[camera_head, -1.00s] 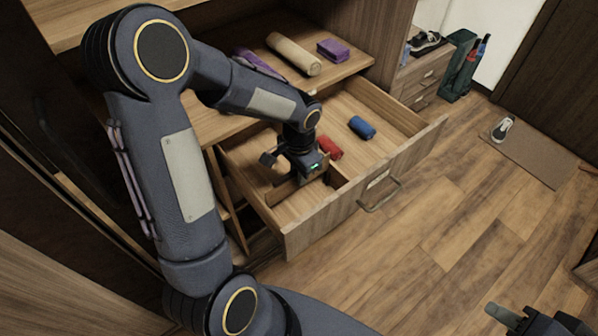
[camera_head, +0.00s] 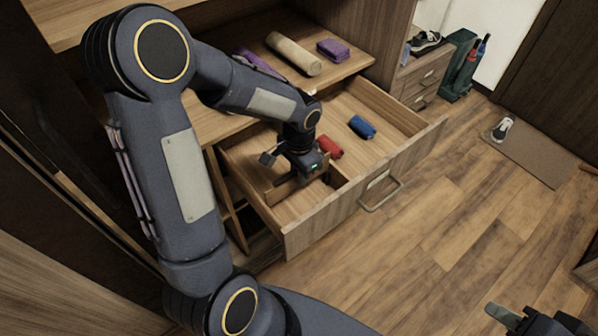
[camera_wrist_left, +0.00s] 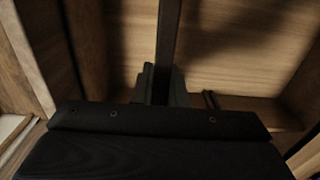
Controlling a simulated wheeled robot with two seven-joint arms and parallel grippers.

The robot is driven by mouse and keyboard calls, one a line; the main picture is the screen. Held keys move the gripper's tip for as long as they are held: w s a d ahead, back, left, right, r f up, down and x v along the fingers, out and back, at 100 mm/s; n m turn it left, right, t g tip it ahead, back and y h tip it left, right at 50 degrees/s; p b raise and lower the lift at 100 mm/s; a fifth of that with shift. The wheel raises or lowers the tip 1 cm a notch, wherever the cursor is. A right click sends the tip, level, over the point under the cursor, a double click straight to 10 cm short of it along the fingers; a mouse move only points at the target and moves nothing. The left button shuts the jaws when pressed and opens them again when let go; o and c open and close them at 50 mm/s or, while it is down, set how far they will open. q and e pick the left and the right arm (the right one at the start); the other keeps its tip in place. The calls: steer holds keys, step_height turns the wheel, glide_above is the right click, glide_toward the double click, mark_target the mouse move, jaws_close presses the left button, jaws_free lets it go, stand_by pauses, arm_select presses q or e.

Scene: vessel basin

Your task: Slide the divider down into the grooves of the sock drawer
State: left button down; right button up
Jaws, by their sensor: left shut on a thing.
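The sock drawer (camera_head: 335,212) is pulled open below a shelf in the head view. My left gripper (camera_head: 302,176) is down inside its left part, shut on the wooden divider (camera_head: 282,191). The divider shows beside and below the gripper, largely hidden by it. In the left wrist view the divider (camera_wrist_left: 168,40) is a dark upright strip running up from the gripper (camera_wrist_left: 160,88). I cannot make out the grooves or whether the divider sits in them. My right gripper (camera_head: 540,318) is open and empty at the bottom right, away from the drawer.
A red roll (camera_head: 330,147) lies in the drawer close to my left gripper. A blue roll (camera_head: 362,127) lies farther right. A beige roll (camera_head: 294,53) and a purple folded cloth (camera_head: 333,49) are on the shelf above.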

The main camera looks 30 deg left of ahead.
arm_select(q)
steer(key=shift+f+b, duration=2.8)
steer(key=shift+f, duration=0.55)
steer(key=c, duration=1.4)
jaws_free()
steer(key=shift+o, duration=0.2)
steer(key=shift+r, duration=0.2)
step_height(320, 180, up, 8)
steer(key=shift+f+p, duration=0.2)
steer(key=shift+p, duration=0.5)
steer(key=shift+r, duration=0.1)
steer(key=s+d+r+n+t+h+p, duration=0.2)
steer(key=s+r+n+p, duration=0.1)
steer(key=s+r, duration=0.5)
steer(key=s+d+r+n+t+h+p, duration=0.1)
steer(key=s+d+r+n+t+p, duration=0.1)
steer(key=s+r+p, duration=0.3)
steer(key=s+r+n+t, duration=0.1)
steer(key=s+r, duration=0.2)
steer(key=s, duration=0.1)
steer(key=shift+t+h, duration=0.3)
steer(key=shift+h, duration=0.1)
